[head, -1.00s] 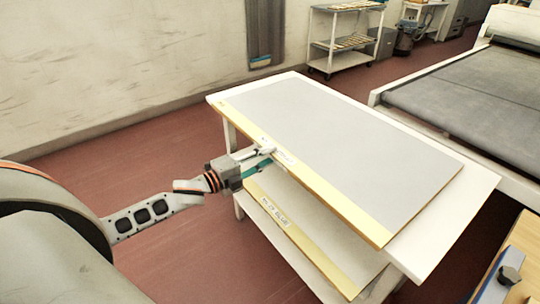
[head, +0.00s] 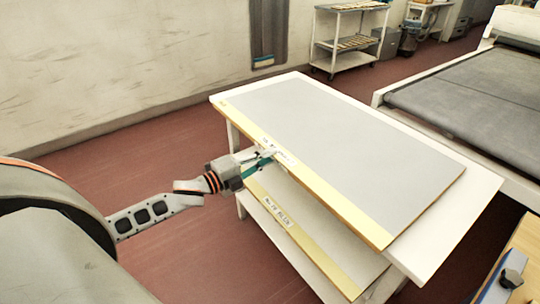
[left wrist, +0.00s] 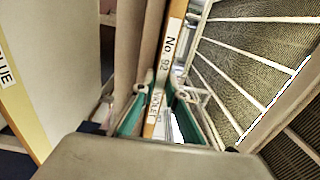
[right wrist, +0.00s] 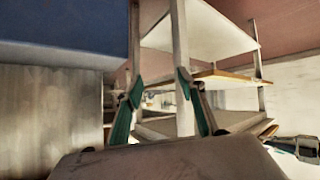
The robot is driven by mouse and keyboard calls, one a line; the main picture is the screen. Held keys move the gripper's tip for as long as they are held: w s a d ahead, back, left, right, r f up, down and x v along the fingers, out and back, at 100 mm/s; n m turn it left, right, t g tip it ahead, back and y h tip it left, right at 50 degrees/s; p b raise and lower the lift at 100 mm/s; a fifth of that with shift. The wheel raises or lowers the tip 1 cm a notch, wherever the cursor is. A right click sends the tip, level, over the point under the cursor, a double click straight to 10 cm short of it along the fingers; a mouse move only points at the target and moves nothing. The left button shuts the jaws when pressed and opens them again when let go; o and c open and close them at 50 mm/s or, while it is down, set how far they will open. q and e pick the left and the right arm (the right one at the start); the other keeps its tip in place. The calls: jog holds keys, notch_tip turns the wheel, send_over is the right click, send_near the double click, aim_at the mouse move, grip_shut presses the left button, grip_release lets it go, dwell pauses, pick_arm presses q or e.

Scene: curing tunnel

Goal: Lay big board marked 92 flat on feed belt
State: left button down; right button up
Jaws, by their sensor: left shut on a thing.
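The big board (head: 340,150) is grey with a yellow strip along its near edge and lies on the top of a white rack table (head: 455,235), slightly overhanging the near side. In the left wrist view its edge label (left wrist: 165,60) reads "No. 92" and "VIOLET". My left gripper (head: 262,160) is shut on that near edge at the label; its teal fingers flank the edge in the left wrist view (left wrist: 155,110). The feed belt (head: 480,95) is a grey bed at the right, empty where seen. My right gripper (right wrist: 158,100) is open and empty.
A second board (head: 310,240) with a yellow strip and a label lies on the shelf below. A wooden-topped table (head: 520,250) with a dark knob stands at the lower right. A trolley (head: 345,40) stands at the back. Red floor is clear to the left.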

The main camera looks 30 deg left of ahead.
pick_arm(q)
jog(key=p+v, duration=0.4)
jog(key=v, duration=0.8)
jog(key=shift+s+r, duration=0.2)
jog(key=shift+r, duration=0.15)
pick_arm(e)
jog(key=shift+w+r, duration=0.2)
jog(key=shift+r, duration=0.75)
jog(key=shift+w+r, duration=0.25)
jog(key=shift+r, duration=0.65)
jog(key=shift+w+r, duration=0.2)
jog(key=shift+r, duration=0.75)
pick_arm(q)
jog(key=c, duration=2)
grip_release()
jog(key=shift+s, duration=0.1)
jog(key=shift+o, duration=0.2)
jog(key=v, duration=1.2)
jog(key=shift+f, duration=0.1)
